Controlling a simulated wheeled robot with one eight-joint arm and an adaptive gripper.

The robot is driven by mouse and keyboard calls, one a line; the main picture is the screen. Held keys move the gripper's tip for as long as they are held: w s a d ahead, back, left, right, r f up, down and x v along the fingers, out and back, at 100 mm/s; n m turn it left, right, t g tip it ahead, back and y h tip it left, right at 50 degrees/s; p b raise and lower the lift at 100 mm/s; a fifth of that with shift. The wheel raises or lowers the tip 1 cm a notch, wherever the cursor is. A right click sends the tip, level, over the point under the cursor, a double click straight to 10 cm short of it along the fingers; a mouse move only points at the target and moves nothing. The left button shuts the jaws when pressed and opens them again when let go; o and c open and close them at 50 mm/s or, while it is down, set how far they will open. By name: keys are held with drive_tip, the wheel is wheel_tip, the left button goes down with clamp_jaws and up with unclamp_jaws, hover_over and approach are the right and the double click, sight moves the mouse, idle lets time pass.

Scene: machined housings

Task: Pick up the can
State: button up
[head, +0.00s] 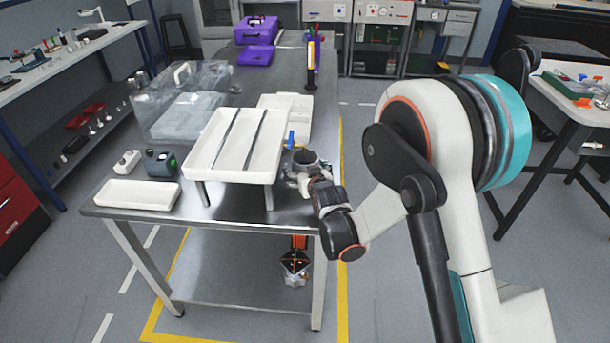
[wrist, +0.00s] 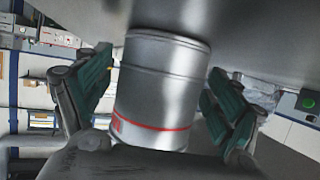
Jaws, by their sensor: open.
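The can (wrist: 160,92) is a silver metal cylinder with a thin red band near one end. In the wrist view it stands between the fingers of my gripper (wrist: 158,75). The green-padded fingers are open, one on each side, with a gap visible at least on the right. In the head view the can (head: 305,158) is upright near the right edge of the metal table (head: 240,212), partly hidden by my gripper (head: 303,180), which reaches in from the right.
A white raised tray (head: 205,170) on legs stands close left of the can. A blue-handled item (head: 291,140) is just behind it. A small white tray (head: 137,195), a dark device (head: 161,163) and a clear case (head: 185,115) are farther left. The table's front right corner is clear.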

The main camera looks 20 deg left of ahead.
drive_tip(key=shift+w+a, duration=0.1)
drive_tip(key=shift+w, duration=0.05)
drive_tip(key=c, duration=1.2)
